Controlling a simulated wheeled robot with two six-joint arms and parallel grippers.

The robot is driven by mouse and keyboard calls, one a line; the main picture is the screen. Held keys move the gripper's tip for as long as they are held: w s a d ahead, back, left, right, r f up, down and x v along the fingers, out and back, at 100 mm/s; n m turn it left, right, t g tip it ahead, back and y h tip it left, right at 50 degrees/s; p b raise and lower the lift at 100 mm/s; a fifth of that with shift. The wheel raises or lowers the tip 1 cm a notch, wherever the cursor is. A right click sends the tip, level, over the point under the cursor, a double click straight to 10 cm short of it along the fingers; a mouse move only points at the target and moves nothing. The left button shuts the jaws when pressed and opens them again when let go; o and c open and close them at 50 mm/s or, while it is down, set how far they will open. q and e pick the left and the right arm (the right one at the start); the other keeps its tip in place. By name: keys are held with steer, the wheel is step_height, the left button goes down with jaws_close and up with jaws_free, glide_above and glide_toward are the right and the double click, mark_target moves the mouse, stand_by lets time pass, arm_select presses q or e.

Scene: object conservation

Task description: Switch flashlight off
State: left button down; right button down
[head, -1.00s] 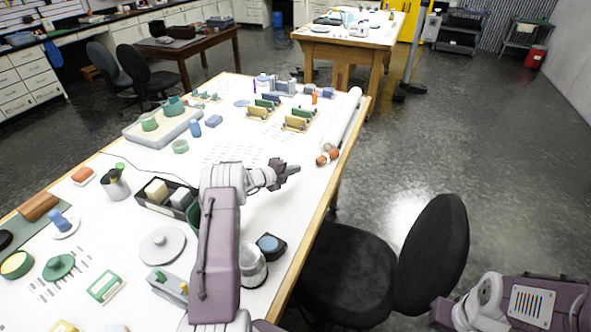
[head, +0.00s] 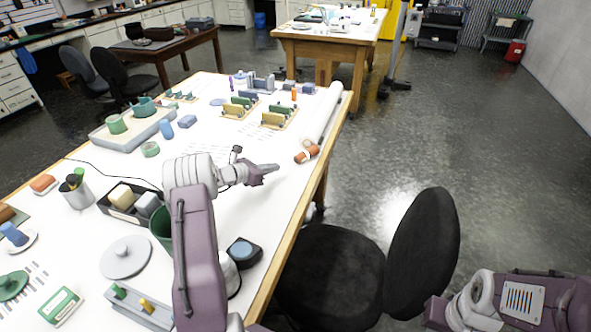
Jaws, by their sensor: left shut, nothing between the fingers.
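My left gripper (head: 272,168) is shut and empty, above the right part of the white table (head: 225,215). It points right, its tips short of an orange-brown cylindrical object (head: 309,153) near the table's right edge. I cannot tell whether this object is the flashlight, and no switch or light shows on it. A small orange upright item (head: 293,94) stands farther back. No flashlight can be made out for certain. My right arm shows at the bottom right, but its gripper is out of view.
A long white roll (head: 330,108) lies along the right edge. A black box with a blue top (head: 243,250) sits near the front edge. A black tray (head: 130,203) is left of my arm. A black chair (head: 335,275) stands against the table's right side.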

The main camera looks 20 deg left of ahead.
mark_target(296, 161)
arm_select(q)
steer(key=shift+s+a+r, duration=0.3)
steer(key=shift+s+a, duration=0.1)
steer(key=shift+s, duration=0.15)
steer(key=p+x, duration=0.1)
steer(key=x, duration=0.9)
steer(key=shift+w+d+f+p, duration=0.1)
steer(key=shift+w+p, duration=0.1)
steer(key=shift+p, duration=0.15)
arm_select(e)
steer(key=shift+s+a+r, duration=0.1)
steer(key=shift+s+r, duration=0.1)
steer(key=shift+r, duration=0.25)
steer(key=shift+s+a+r, duration=0.1)
steer(key=shift+s+r, duration=0.05)
steer(key=shift+r, duration=0.25)
steer(key=shift+f, duration=0.1)
